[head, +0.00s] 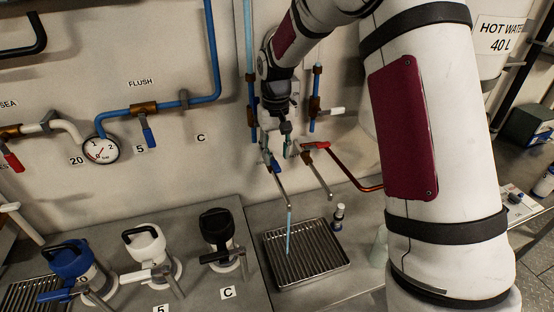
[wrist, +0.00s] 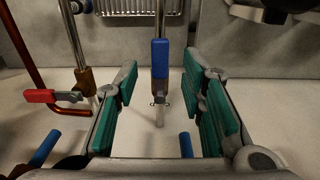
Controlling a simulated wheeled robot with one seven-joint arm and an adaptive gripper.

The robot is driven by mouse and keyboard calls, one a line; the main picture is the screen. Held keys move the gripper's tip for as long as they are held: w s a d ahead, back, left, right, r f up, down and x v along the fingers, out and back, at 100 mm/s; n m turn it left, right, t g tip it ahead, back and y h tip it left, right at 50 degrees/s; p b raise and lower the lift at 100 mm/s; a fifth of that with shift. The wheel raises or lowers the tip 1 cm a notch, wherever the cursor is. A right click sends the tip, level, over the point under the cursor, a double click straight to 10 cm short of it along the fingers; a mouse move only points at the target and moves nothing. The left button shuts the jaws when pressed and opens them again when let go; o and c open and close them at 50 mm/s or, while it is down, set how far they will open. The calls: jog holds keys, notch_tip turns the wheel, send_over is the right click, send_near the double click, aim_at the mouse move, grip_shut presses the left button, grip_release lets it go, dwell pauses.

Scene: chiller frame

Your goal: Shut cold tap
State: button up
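The cold tap's blue lever (wrist: 160,66) stands between my gripper's fingers in the wrist view. My gripper (wrist: 162,80) is open, with green pads on both sides of the lever and a visible gap on each side. In the head view my gripper (head: 278,140) is at the wall by the taps and hides part of the cold tap. The cold tap's spout (head: 281,188) points down and forward, and a pale blue water stream (head: 288,230) runs from it onto the drain grid (head: 310,262).
The hot tap's red lever (head: 316,145) is just right of my gripper, also in the wrist view (wrist: 40,96). A copper pipe (head: 352,178) runs beside it. A small dark bottle (head: 338,217) stands by the grid. Several lidded jugs (head: 217,238) stand left.

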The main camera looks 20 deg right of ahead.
aim_at(276, 165)
jog(key=shift+f, duration=1.6)
grip_shut()
